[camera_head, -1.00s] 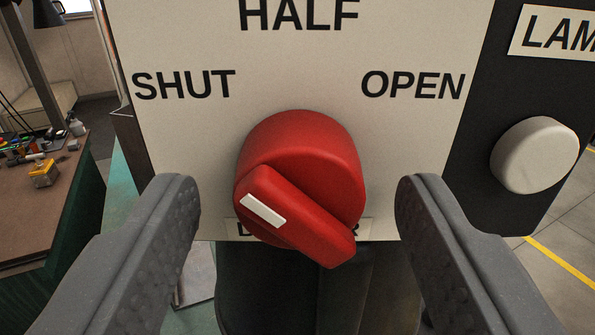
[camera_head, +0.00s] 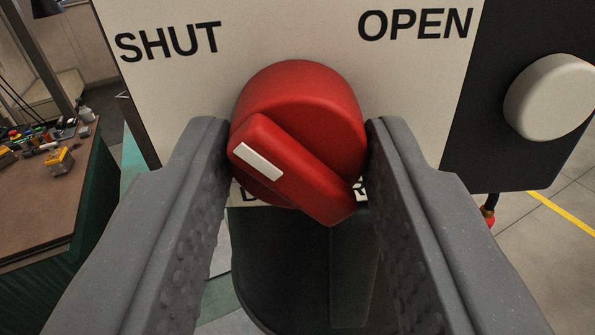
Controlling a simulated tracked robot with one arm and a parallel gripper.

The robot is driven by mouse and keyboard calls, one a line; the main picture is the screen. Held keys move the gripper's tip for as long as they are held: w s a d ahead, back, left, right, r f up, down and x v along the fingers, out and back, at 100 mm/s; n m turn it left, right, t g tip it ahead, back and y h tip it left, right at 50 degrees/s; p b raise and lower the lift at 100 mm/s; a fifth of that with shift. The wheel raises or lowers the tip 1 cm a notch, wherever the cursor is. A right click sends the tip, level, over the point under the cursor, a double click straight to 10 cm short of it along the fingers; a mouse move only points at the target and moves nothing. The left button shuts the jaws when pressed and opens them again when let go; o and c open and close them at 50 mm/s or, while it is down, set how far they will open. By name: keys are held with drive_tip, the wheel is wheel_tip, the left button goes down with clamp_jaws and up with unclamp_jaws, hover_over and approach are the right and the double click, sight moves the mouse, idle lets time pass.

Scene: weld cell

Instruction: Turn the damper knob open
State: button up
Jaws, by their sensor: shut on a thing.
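The red damper knob (camera_head: 300,110) is on a pale panel (camera_head: 280,30) in the middle of the view. The white mark on its raised grip bar sits at the upper left end, toward the word SHUT (camera_head: 168,40). The word OPEN (camera_head: 416,24) is at the upper right. My gripper (camera_head: 298,150) is shut on the knob, with one finger at its left side and one at its right. A label below the knob is mostly hidden behind it.
A white round knob (camera_head: 550,97) stands out from the dark panel (camera_head: 490,130) at the right. A workbench (camera_head: 60,190) with small items is at the left. Floor with a yellow line (camera_head: 565,212) shows at the lower right.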

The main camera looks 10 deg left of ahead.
drive_tip(key=m+b, duration=0.3)
drive_tip(key=m, duration=0.1)
drive_tip(key=shift+f+m, duration=0.1)
drive_tip(key=shift+m, duration=0.3)
drive_tip(key=m+b, duration=0.1)
drive_tip(key=m, duration=0.2)
drive_tip(key=shift+m+b, duration=0.3)
drive_tip(key=shift+b, duration=0.1)
drive_tip(key=m+b, duration=0.1)
drive_tip(key=m, duration=0.1)
drive_tip(key=shift+m, duration=0.4)
drive_tip(key=m, duration=0.3)
drive_tip(key=shift+b, duration=0.4)
drive_tip(key=shift+m, duration=1.5)
drive_tip(key=shift+f, duration=0.1)
drive_tip(key=o, duration=1)
drive_tip(key=shift+s, duration=0.1)
